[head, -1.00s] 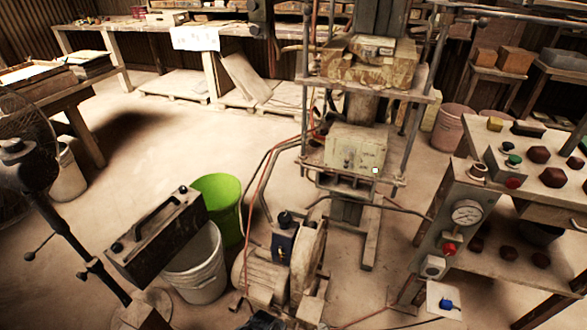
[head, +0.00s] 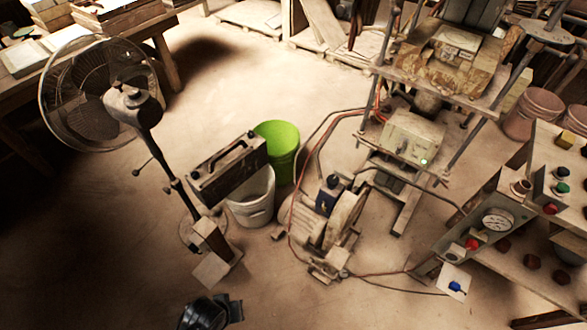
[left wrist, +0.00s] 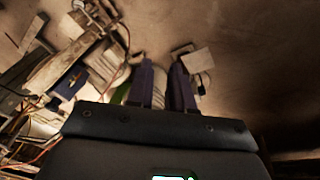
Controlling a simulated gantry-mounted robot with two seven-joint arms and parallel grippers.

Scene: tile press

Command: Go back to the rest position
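My left gripper (left wrist: 162,66) shows in the left wrist view as two dark purple-grey fingers. They stand apart with a gap between them, and I see nothing held. The floor and workshop equipment lie beyond the fingertips. In the head view, a black rounded part (head: 210,312) shows at the bottom edge; I cannot tell whether it belongs to my arm. My right gripper is in neither view. The tile press (head: 440,80) stands at the upper right of the head view, with a green light on its lower block (head: 410,138).
A fan (head: 100,95) stands at the left near a table (head: 130,22). A green bucket (head: 279,140), a white bucket (head: 252,200) and a motor (head: 310,222) stand in the middle. The control bench (head: 500,195) with a gauge is at the right. The floor at lower left is clear.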

